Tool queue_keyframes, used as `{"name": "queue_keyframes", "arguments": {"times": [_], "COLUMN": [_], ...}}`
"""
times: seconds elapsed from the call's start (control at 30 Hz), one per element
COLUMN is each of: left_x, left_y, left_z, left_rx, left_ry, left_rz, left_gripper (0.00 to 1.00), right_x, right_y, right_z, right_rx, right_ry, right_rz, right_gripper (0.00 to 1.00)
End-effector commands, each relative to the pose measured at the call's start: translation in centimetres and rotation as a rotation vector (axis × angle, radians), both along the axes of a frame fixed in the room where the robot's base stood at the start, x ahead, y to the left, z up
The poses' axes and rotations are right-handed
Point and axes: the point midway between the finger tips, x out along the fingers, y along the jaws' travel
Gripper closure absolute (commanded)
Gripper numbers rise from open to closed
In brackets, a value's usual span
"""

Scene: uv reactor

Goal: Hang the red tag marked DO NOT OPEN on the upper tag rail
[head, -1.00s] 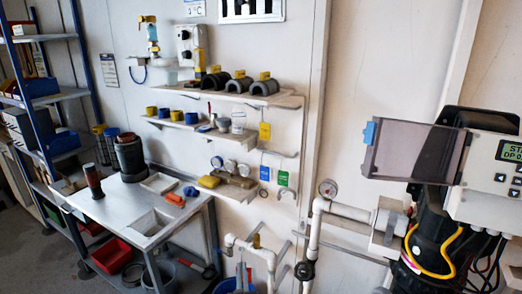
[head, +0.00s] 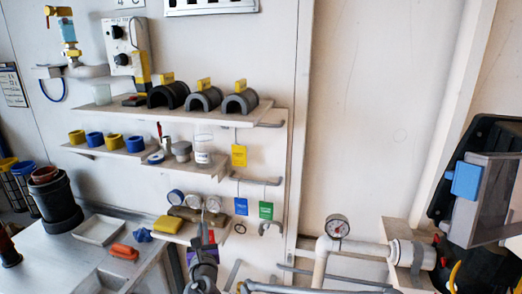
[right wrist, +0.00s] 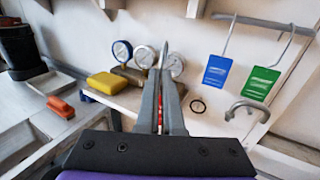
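The upper tag rail (head: 272,125) is a short grey bar under the right end of the top shelf. A yellow tag (head: 239,155) hangs at its left. The lower rail (head: 262,181) carries a blue tag (head: 241,206) and a green tag (head: 266,210); both also show in the right wrist view. My right gripper (head: 204,240) is below and left of the rails, its fingers nearly together. A narrow red strip (right wrist: 160,116) shows between them, apparently the red tag seen edge-on; its lettering is hidden. My left gripper is out of view.
The top shelf (head: 185,117) holds several dark half-pipes. Gauges (right wrist: 143,57) and a yellow sponge (right wrist: 112,86) sit close by the right gripper. A white pipe with a gauge (head: 338,226) stands at right. The wall right of the rails is bare.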

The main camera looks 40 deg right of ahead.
Motion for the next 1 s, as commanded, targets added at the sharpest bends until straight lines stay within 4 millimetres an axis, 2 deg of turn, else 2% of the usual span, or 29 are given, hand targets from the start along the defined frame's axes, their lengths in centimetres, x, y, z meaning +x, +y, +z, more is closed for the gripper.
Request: {"name": "queue_keyframes", "arguments": {"times": [0.03,0.27,0.43,0.6,0.7,0.8,1.0], "left_x": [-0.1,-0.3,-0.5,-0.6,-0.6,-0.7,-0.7], "left_y": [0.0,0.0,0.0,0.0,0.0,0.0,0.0], "left_z": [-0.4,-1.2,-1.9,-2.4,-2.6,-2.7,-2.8], "left_rx": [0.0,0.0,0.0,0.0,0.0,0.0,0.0], "left_ry": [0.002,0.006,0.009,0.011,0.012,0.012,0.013], "left_rz": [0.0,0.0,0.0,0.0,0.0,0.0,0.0], "left_gripper": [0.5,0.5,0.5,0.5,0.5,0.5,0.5], "right_x": [0.2,-0.4,-2.6,-6.1,-8.1,-9.4,-10.5], "right_y": [-1.4,-6.5,-9.8,-12.3,-13.2,-13.7,-14.1], "right_z": [1.6,9.8,16.3,22.3,24.9,26.6,27.9], "right_rx": [-0.001,-0.001,-0.001,-0.001,-0.002,-0.002,-0.002], "right_ry": [0.001,0.002,0.0,-0.001,-0.002,-0.003,-0.004], "right_rz": [-0.022,-0.104,-0.165,-0.22,-0.244,-0.26,-0.272], "right_gripper": [1.0,1.0,1.0,1.0,1.0,1.0,1.0]}}
